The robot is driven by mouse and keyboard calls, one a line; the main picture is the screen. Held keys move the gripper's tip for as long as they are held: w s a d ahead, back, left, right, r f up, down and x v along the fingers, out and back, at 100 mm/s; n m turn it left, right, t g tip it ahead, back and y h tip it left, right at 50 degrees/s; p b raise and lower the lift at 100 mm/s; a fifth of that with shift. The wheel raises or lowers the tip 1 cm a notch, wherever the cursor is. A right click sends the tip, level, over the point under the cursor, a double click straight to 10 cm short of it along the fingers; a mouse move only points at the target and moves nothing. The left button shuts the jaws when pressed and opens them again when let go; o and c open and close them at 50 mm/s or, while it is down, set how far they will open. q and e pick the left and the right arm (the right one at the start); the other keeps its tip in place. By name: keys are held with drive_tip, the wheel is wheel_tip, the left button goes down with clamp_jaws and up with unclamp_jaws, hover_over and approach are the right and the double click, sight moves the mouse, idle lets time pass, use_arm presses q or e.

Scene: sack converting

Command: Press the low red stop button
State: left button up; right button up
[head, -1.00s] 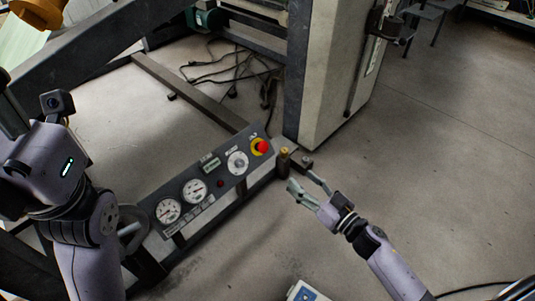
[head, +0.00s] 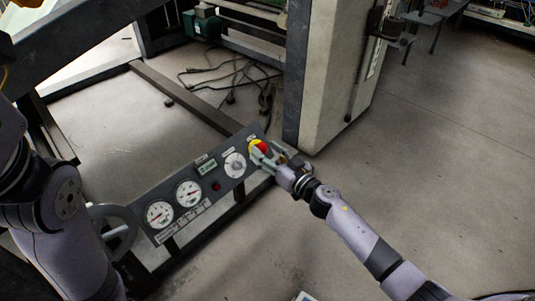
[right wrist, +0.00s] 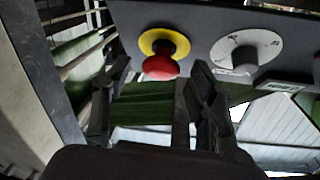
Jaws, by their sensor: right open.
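The red stop button (head: 262,145) is a mushroom head on a yellow disc at the upper right end of the slanted grey control panel (head: 222,190). In the right wrist view the button (right wrist: 160,67) stands out from its yellow disc, in line with the gap between my fingers. My right gripper (head: 267,153) is open at the button and partly covers it in the head view. Whether a finger touches the button cannot be told. My left arm shows at the left edge, but its gripper is out of view.
A grey handwheel (head: 112,226) is at the panel's lower left. A pale machine column (head: 335,85) stands behind. Cables lie on the floor; the floor at right is clear.

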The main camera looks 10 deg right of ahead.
drive_tip(key=shift+c, duration=0.3)
clamp_jaws()
idle(0.5)
